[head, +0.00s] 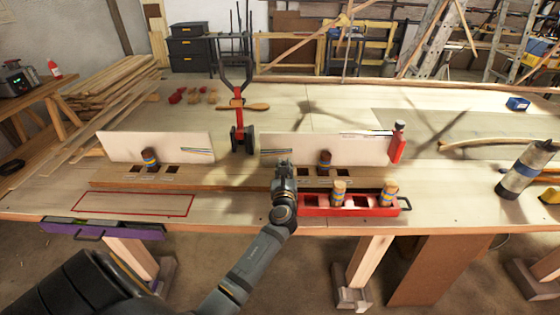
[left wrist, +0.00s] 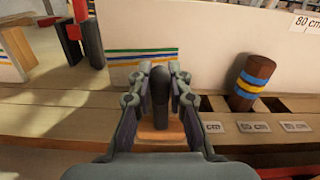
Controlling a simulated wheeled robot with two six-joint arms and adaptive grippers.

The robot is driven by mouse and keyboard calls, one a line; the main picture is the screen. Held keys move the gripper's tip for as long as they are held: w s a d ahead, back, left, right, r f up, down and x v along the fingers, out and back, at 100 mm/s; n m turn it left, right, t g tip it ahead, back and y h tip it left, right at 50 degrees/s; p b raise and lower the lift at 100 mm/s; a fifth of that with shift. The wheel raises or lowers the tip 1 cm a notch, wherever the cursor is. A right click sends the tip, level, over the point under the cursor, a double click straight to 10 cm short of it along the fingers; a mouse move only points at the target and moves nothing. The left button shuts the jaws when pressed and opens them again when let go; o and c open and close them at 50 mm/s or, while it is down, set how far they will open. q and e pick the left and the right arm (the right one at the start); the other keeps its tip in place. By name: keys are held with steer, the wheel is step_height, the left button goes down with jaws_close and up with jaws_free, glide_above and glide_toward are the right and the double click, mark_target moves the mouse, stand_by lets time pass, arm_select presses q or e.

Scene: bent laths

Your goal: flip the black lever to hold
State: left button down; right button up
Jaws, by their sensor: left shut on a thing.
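The black lever (left wrist: 160,88) stands upright on a small orange-brown base (left wrist: 160,131) in the left wrist view. My left gripper (left wrist: 160,80) has its fingers on both sides of the lever and is shut on it. In the head view my left gripper (head: 284,163) is at the wooden rail (head: 225,180), in front of a pale upright board (head: 345,147), and hides the lever there. Any hold marking is too small or hidden to tell. My right gripper is not in view.
A banded peg (left wrist: 251,84) stands in the slotted rail right of my gripper. A red tray (head: 318,210) with two banded pegs lies in front at right. A red and black clamp-like stand (head: 239,115) rises left behind my gripper. The bench inside the red outline (head: 135,204) is clear.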

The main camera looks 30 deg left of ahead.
arm_select(q)
steer(key=d+m+p, duration=0.1)
steer(key=w+m+p, duration=0.1)
steer(key=m, duration=0.1)
steer(key=shift+d, duration=0.35)
steer(key=shift+w+d+f+m+p, duration=0.2)
steer(key=shift+d+m+p, duration=0.1)
steer(key=shift+m, duration=0.35)
steer(key=shift+w+d+f+m+p, duration=0.15)
steer(key=shift+d+m+p, duration=0.15)
steer(key=shift+m, duration=0.35)
steer(key=c, duration=1.2)
jaws_free()
steer(key=shift+s, duration=0.1)
steer(key=v, duration=0.7)
steer(key=shift+s+d, duration=0.1)
steer(key=shift+d, duration=0.05)
